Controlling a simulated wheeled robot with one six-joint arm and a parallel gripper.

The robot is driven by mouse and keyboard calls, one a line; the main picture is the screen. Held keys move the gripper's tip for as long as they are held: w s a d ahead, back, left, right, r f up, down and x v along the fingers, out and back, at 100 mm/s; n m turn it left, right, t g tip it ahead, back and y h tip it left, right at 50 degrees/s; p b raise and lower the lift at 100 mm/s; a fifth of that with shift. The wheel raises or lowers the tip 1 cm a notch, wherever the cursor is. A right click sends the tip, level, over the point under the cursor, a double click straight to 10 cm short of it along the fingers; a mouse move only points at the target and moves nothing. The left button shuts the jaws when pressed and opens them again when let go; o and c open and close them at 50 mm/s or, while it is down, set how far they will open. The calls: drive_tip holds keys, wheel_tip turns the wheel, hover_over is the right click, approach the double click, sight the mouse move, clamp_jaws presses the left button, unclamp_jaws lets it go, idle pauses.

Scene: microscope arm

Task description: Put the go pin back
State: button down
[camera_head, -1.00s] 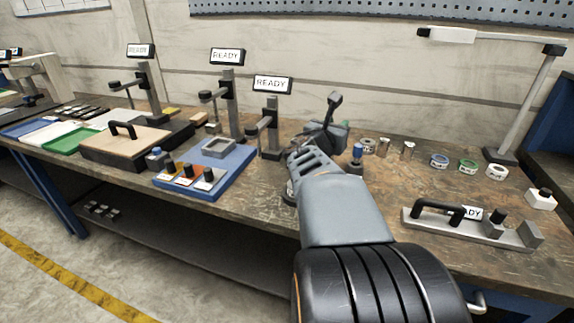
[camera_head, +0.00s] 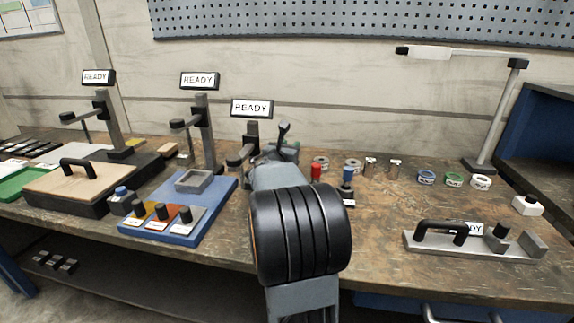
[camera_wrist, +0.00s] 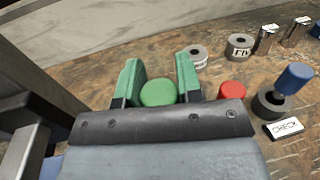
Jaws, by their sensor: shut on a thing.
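In the wrist view my gripper (camera_wrist: 158,76) has its two green-padded fingers on either side of a green round knob (camera_wrist: 158,93), the go pin's top by its colour. It is shut on that knob. The pin's lower part is hidden by my gripper body, so I cannot tell whether it stands in a holder. A red-topped pin (camera_wrist: 232,91) is just right of it. A blue-topped pin (camera_wrist: 294,80) leans in the picture in a dark round base with a CHECK label (camera_wrist: 284,128).
Several labelled rings (camera_head: 426,177) and metal cylinders (camera_head: 370,167) stand along the back. A READY stand (camera_head: 251,108) rises close to my arm on the left. A blue board (camera_head: 222,200) is farther left; a handled grey fixture (camera_head: 410,243) is at right front.

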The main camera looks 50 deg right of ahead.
wheel_tip(320, 180, down, 6)
drive_tip(key=w+d+b, duration=0.1)
drive_tip(key=w, duration=0.1)
idle(0.4)
drive_tip(key=shift+d, duration=0.1)
drive_tip(key=shift+f+b, duration=0.1)
drive_tip(key=shift+b, duration=0.25)
drive_tip(key=c, duration=0.8)
unclamp_jaws()
drive_tip(key=shift+r+p, duration=0.25)
drive_tip(key=shift+p, duration=0.05)
drive_tip(key=v, duration=1.2)
drive_tip(key=shift+f, duration=0.1)
